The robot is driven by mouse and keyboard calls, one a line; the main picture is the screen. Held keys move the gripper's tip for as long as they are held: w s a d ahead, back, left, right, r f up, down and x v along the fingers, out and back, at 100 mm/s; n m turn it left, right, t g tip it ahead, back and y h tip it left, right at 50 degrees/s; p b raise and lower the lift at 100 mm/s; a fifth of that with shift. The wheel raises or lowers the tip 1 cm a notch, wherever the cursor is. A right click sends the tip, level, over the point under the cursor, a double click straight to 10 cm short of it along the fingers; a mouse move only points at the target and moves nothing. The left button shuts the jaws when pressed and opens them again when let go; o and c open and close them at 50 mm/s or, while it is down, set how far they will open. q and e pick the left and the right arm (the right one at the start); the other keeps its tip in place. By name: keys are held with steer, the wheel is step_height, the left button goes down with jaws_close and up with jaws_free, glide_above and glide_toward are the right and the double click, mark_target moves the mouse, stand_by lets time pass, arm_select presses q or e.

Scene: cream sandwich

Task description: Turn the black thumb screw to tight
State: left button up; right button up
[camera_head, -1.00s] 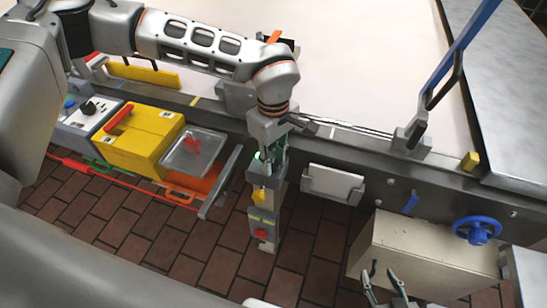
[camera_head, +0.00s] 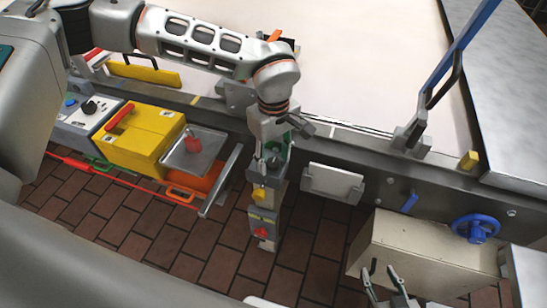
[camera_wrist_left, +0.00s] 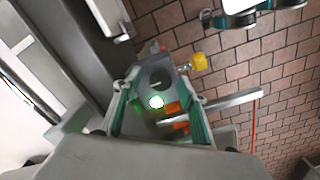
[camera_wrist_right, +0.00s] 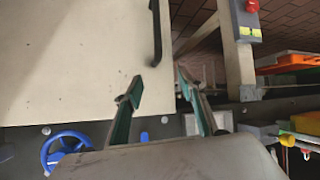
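The black thumb screw appears to be the dark round knob (camera_wrist_left: 160,79) on top of a grey control post, in the left wrist view. A thin light mark crosses it. My left gripper (camera_wrist_left: 158,74) is open, with its two teal-padded fingers on either side of the knob. I cannot tell whether they touch it. In the head view my left gripper (camera_head: 273,153) is over the top of the post (camera_head: 264,222) and hides most of the knob. My right gripper (camera_wrist_right: 159,83) is open and empty, beside the cream box; it also shows in the head view (camera_head: 382,272).
A green light (camera_wrist_left: 156,102) glows close to the knob. The post carries a yellow knob (camera_head: 259,194) and a red button (camera_head: 262,232). A yellow box (camera_head: 137,139) and a metal tray (camera_head: 208,153) stand left. A cream box (camera_head: 425,254) and blue handwheel (camera_head: 476,228) are right.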

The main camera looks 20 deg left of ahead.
mark_target(273, 163)
stand_by(0.3)
arm_select(q)
step_height(273, 163, up, 12)
stand_by(0.5)
steer(key=shift+s+f, duration=0.1)
stand_by(0.3)
